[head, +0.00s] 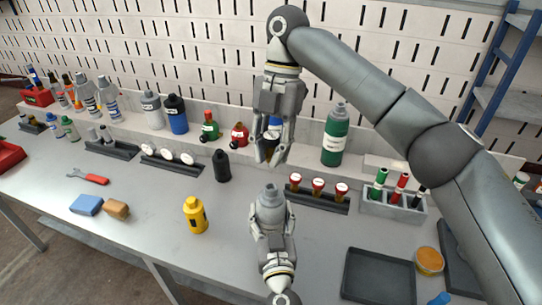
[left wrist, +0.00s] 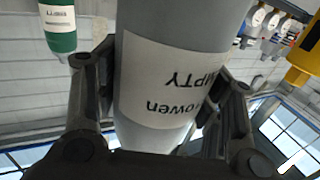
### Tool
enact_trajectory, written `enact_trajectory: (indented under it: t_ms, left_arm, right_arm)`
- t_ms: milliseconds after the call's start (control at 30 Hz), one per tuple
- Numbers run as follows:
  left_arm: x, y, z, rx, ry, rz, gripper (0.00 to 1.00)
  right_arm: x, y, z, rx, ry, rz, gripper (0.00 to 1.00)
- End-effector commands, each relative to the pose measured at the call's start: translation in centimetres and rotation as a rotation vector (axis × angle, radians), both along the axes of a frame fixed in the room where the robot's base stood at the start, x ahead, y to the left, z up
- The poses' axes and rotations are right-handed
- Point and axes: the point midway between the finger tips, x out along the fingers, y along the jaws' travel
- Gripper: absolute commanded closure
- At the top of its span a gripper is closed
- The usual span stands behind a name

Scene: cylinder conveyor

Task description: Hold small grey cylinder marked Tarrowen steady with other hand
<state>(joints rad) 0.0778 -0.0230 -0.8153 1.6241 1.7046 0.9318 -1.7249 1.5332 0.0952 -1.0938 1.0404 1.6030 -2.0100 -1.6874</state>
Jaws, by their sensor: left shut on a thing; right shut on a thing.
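The small grey cylinder (head: 271,206) stands upright in the lower middle of the head view, with its grey neck on top. In the left wrist view the cylinder (left wrist: 180,35) fills the middle, and its white label shows upside down, ending in "owen" and "MPTY". My left gripper (head: 271,228) is shut on it, one finger on each side. My right gripper (head: 270,158) points down above and behind the cylinder, apart from it. It is shut on a small dark thing, mostly hidden by the fingers, that I cannot identify.
A black bottle (head: 222,166) and a yellow bottle (head: 195,215) stand left of the cylinder. A rack of red-topped items (head: 318,190) and a grey holder (head: 392,208) stand to the right. A dark empty tray (head: 379,278) lies in front. A green bottle (head: 335,137) stands behind.

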Motion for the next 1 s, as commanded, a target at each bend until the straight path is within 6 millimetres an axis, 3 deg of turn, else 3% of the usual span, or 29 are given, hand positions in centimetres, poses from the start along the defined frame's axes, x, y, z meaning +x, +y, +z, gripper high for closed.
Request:
enact_trajectory:
  t_ms: [500, 733, 767, 933, 1000]
  left_arm:
    - [0.0, -0.1, 0.0, -0.001, 0.000, -0.001, 0.66]
    - [0.0, -0.1, 0.0, -0.001, 0.000, -0.001, 0.66]
    - [0.0, -0.1, 0.0, -0.001, 0.000, -0.001, 0.36]
    - [0.0, 0.0, 0.0, -0.001, 0.000, -0.001, 0.15]
    - [0.0, 0.0, 0.0, -0.001, 0.000, -0.001, 0.12]
  right_arm:
    - [0.0, 0.0, 2.8, 0.000, -0.001, 0.000, 1.00]
    - [0.0, 0.0, 2.9, 0.000, 0.000, 0.000, 1.00]
    - [0.0, 0.0, 2.9, 0.001, -0.001, 0.001, 1.00]
    - [0.0, 0.0, 2.9, 0.001, -0.001, 0.001, 1.00]
    - [0.0, 0.0, 2.9, 0.001, -0.001, 0.001, 1.00]
